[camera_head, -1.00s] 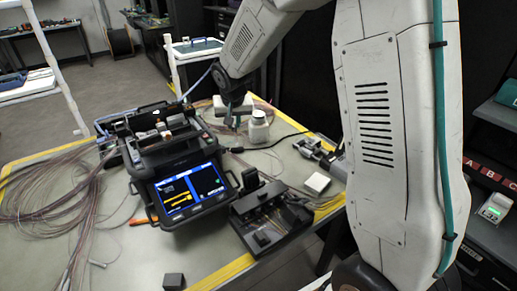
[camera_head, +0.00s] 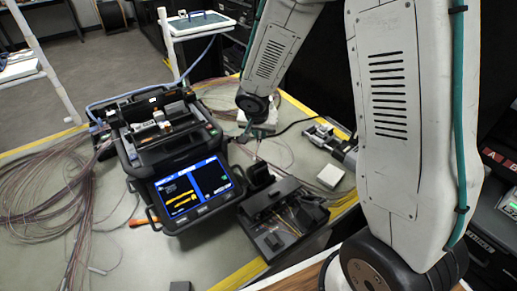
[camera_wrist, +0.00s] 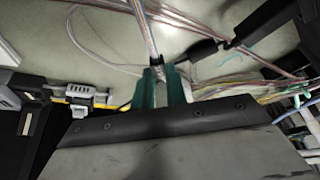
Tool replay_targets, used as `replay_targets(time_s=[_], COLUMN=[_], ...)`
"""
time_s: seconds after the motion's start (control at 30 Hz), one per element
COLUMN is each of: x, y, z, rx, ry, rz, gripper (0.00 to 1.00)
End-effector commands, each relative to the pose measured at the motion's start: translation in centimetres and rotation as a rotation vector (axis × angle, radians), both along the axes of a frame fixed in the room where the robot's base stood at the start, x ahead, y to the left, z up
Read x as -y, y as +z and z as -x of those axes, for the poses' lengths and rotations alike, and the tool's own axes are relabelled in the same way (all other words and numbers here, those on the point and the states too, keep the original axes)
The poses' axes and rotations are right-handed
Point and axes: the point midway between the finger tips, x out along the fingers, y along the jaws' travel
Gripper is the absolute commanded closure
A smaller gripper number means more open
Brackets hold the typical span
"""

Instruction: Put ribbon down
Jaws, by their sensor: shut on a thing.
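My gripper (camera_wrist: 162,76) shows its two teal fingers in the wrist view, close together and shut on the ribbon (camera_wrist: 143,24). The ribbon is a thin, flat, multi-coloured band running up from the fingertips toward the top edge. A small dark piece sits between the tips at its end. A pale table surface with loose fibres lies beneath. In the head view my gripper (camera_head: 246,134) hangs low over the table, right of the splicer, and is mostly hidden by my wrist. The ribbon is too thin to make out there.
The fusion splicer (camera_head: 170,150) with a lit screen stands left of my gripper. A black tool holder (camera_head: 284,215) and a white box (camera_head: 331,176) are in front. A grey device (camera_head: 335,142) lies to the right. Loose fibre bundles (camera_head: 45,190) cover the table's left side.

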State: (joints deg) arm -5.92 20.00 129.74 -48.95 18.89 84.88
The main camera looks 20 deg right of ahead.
Motion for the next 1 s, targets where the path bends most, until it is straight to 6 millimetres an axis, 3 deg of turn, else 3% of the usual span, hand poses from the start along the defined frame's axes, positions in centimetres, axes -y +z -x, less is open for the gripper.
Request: replay_targets(time_s=[0.43, 0.87, 0.9, 0.97, 1.0], x=[0.0, -0.1, -0.1, -0.1, -0.1], y=[-4.9, -5.5, -5.6, -5.5, -5.5], z=[0.0, 0.0, 0.0, 0.0, 0.0], rx=[-0.002, -0.001, 0.000, 0.001, 0.001], ry=[0.001, 0.000, 0.001, 0.000, 0.000], rz=[0.001, -0.001, 0.000, -0.001, -0.001], gripper=[0.99, 0.99, 0.83, 0.67, 0.64])
